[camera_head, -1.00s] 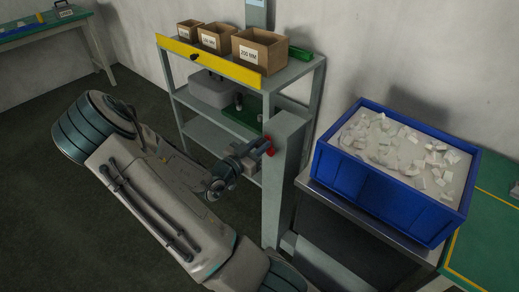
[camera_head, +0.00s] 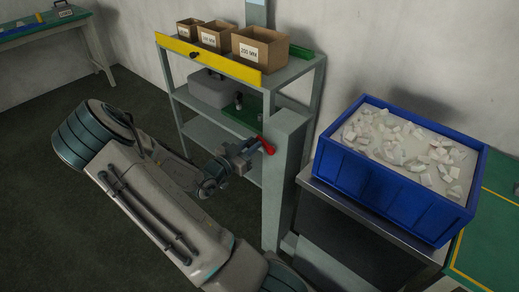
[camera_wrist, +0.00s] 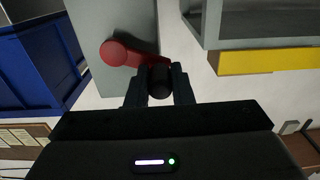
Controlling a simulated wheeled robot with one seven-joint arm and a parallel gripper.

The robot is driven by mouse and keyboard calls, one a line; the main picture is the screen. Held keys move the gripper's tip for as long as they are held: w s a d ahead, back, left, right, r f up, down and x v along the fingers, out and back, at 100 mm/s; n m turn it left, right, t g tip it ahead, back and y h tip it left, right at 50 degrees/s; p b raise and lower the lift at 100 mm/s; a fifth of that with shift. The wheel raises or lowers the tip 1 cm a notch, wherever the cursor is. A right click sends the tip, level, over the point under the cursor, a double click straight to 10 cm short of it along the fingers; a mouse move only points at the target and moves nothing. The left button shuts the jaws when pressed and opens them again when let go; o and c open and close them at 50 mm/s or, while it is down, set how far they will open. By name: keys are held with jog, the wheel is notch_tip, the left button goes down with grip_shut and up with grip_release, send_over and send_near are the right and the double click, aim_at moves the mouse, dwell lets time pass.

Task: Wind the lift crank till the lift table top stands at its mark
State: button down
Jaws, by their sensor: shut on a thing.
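The red lift crank (camera_head: 267,146) is on the grey post (camera_head: 284,185) in the head view. In the wrist view the crank arm (camera_wrist: 121,54) runs from a round hub at left to a dark knob (camera_wrist: 160,82). My gripper (camera_wrist: 159,86) is shut on that knob, one finger on each side. In the head view my gripper (camera_head: 247,151) is left of the post at the crank. The lift table top (camera_head: 345,203) is a grey slab right of the post, under a blue crate (camera_head: 372,205). I cannot make out its mark.
The blue crate holds many pale pieces. A grey shelf (camera_head: 213,134) with boxes and a yellow front strip (camera_head: 208,61) stands behind my gripper. A green table (camera_head: 488,240) is at right, close to the lift. Open floor lies at left.

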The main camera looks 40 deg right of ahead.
jog(key=shift+s+f, duration=0.1)
jog(key=shift+f, duration=0.05)
notch_tip(320, 180, down, 3)
jog(key=b, duration=0.2)
jog(key=shift+b, duration=0.35)
jog(key=shift+s+d+f+b, duration=0.1)
jog(key=shift+s+f+b, duration=0.15)
jog(key=shift+f+b, duration=0.65)
jog(key=c, duration=1.3)
grip_release()
jog(key=shift+s+r, duration=0.15)
jog(key=shift+r, duration=0.05)
